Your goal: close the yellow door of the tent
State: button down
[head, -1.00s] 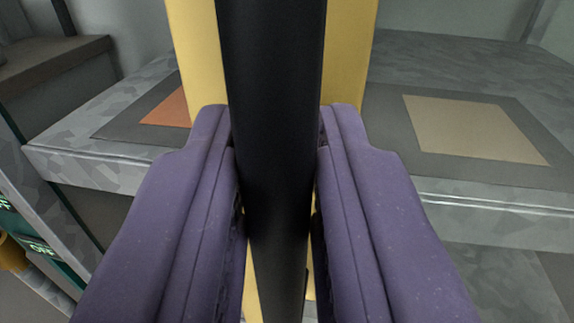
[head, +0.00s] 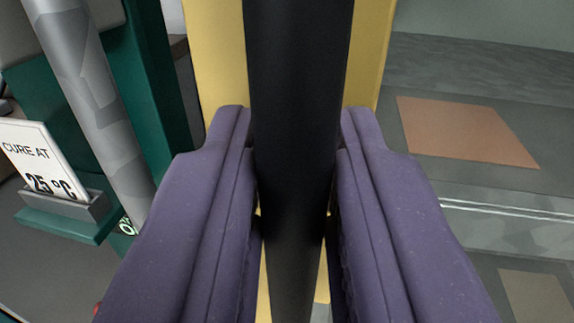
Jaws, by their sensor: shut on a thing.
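The yellow door (head: 220,60) stands upright in the middle, behind my gripper, and shows as a narrow panel on both sides of a black bar. The black upright bar (head: 297,90), which looks like the door's handle, runs from the top of the view to the bottom. My gripper (head: 295,140) has its two purple fingers shut on this bar, one on each side. The bar and fingers hide the middle of the door. The whole tent cannot be made out.
A grey shelf (head: 480,190) on the right bears an orange-brown square (head: 465,130). A beige square (head: 535,295) lies lower right. On the left are a grey post (head: 95,100), a dark green frame (head: 160,90) and a "CURE AT 25 °C" sign (head: 40,160) in a holder.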

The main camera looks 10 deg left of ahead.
jog(key=shift+a+r, duration=0.1)
jog(key=shift+a, duration=0.05)
jog(key=c, duration=1.4)
grip_release()
jog(key=shift+o, duration=1.1)
jog(key=shift+a, duration=0.2)
jog(key=shift+d, duration=0.1)
jog(key=s+p, duration=0.2)
jog(key=s, duration=0.5)
jog(key=shift+s+d, duration=0.4)
jog(key=shift+d, duration=0.05)
